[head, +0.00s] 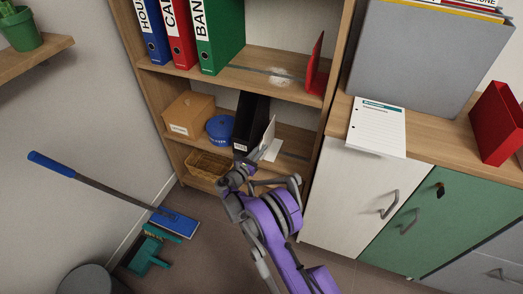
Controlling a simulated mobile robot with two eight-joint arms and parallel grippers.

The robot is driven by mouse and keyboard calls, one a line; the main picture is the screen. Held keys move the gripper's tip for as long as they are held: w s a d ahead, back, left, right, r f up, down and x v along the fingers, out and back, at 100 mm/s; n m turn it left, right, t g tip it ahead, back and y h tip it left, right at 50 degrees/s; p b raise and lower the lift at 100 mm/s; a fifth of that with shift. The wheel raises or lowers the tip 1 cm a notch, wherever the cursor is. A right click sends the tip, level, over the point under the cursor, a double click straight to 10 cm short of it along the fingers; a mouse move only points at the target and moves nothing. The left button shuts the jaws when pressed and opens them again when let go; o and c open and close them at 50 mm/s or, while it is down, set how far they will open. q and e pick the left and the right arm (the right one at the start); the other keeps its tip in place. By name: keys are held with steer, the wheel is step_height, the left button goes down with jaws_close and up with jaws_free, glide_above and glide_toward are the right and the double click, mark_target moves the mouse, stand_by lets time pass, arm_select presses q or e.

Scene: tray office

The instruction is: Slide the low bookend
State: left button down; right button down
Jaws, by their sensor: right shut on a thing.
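The low bookend (268,133) is a pale, upright plate with a flat foot on the lower shelf, to the right of a black file box (250,118). My right gripper (246,164) reaches in from below and is shut on the bookend's front edge. The fingertips are small and partly hidden by the wrist. My left gripper is out of the picture.
A red bookend (316,68) stands on the shelf above, with blue, red and green binders (220,35) at its left. A blue pot (220,128) and a cardboard box (190,115) sit left of the file box. A wicker basket (207,165) is below. Cabinets (345,195) stand at right.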

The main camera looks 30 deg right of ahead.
steer(key=c, duration=0.9)
jaws_free()
steer(key=shift+p+v, duration=0.7)
steer(key=shift+v, duration=4.7)
steer(key=shift+c, duration=0.4)
